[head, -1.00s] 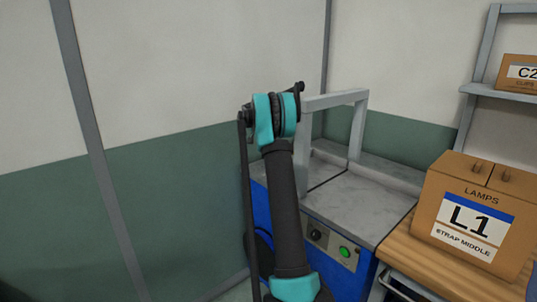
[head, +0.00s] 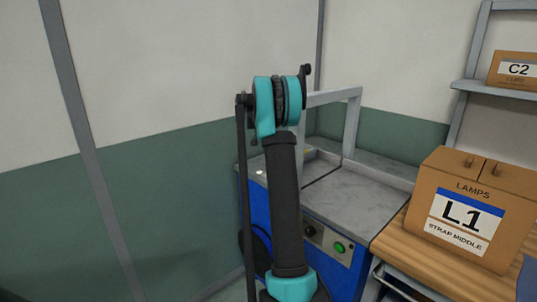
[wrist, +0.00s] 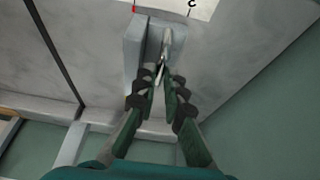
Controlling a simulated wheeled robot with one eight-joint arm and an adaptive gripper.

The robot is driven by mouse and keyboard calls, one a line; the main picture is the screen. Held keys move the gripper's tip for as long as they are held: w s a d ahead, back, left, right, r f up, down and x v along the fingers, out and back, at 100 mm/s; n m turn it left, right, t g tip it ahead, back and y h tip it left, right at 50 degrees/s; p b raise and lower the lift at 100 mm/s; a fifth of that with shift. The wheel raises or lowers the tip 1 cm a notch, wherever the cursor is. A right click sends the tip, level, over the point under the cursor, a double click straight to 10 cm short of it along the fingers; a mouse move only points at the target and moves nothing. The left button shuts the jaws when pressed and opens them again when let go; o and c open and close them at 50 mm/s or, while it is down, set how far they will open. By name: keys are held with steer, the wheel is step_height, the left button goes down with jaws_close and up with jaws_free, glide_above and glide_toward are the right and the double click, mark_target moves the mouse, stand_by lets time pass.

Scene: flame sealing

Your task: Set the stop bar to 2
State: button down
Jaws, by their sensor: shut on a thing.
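In the wrist view, my gripper (wrist: 161,85) is shut on a thin silvery upright piece, which looks like the handle of the stop bar. This piece stands against a grey block (wrist: 135,52), seemingly the stop bar, on a grey worktop (wrist: 95,40). A white scale plate (wrist: 178,8) shows at the top edge with a red mark and a letter like C; its numbers are out of view, so I cannot read the setting. In the head view my gripper and the stop bar are hidden behind my arm. The blue strapping machine (head: 325,235) stands behind the arm.
A grey arch (head: 352,125) rises over the machine's top. A green button (head: 339,247) is on its front panel. To the right, a LAMPS carton (head: 465,215) labelled L1, STRAP MIDDLE, stands on a wooden surface (head: 395,245). A C2 carton (head: 515,70) sits on a shelf.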

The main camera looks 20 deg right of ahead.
steer(key=c, duration=1.6)
jaws_free()
steer(key=v, duration=1.2)
steer(key=s+a+f+n+t+y, duration=0.1)
steer(key=s+a+f+n, duration=0.3)
steer(key=s, duration=1)
steer(key=s+a+f+n+y, duration=0.1)
steer(key=s+a+f+n, duration=0.4)
steer(key=s+a+f, duration=0.5)
steer(key=s+a+f+n+t+y, duration=0.1)
steer(key=s+a+f+n, duration=0.4)
steer(key=s, duration=1.4)
steer(key=a+f+y, duration=0.1)
steer(key=a+f, duration=0.2)
steer(key=shift+f+t, duration=0.3)
steer(key=shift+f, duration=0.05)
